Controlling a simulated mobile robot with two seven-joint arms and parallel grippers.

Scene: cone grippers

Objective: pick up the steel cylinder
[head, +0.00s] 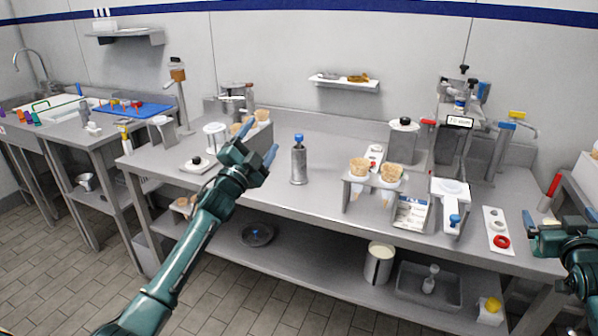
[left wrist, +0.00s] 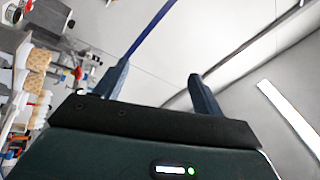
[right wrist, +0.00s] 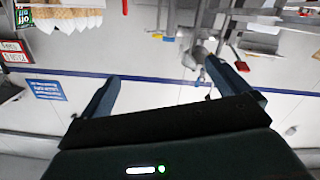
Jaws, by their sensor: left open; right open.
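The steel cylinder (head: 299,166) stands upright on the steel worktable (head: 320,205), with a blue knob on top. My left gripper (head: 259,142) is open and empty, just left of the cylinder and apart from it in the head view. Its two fingers also show spread in the left wrist view (left wrist: 158,84), with nothing between them. I cannot pick out the cylinder in either wrist view. My right gripper (head: 558,220) is at the right edge of the head view, far from the cylinder. Its fingers show open and empty in the right wrist view (right wrist: 170,85).
A rack with cones (head: 372,185) stands right of the cylinder. Cones, a white canister (head: 214,135) and a scale-like plate (head: 197,164) are near my left arm. A lidded box (head: 403,140) is behind the rack. The tabletop around the cylinder's base is clear.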

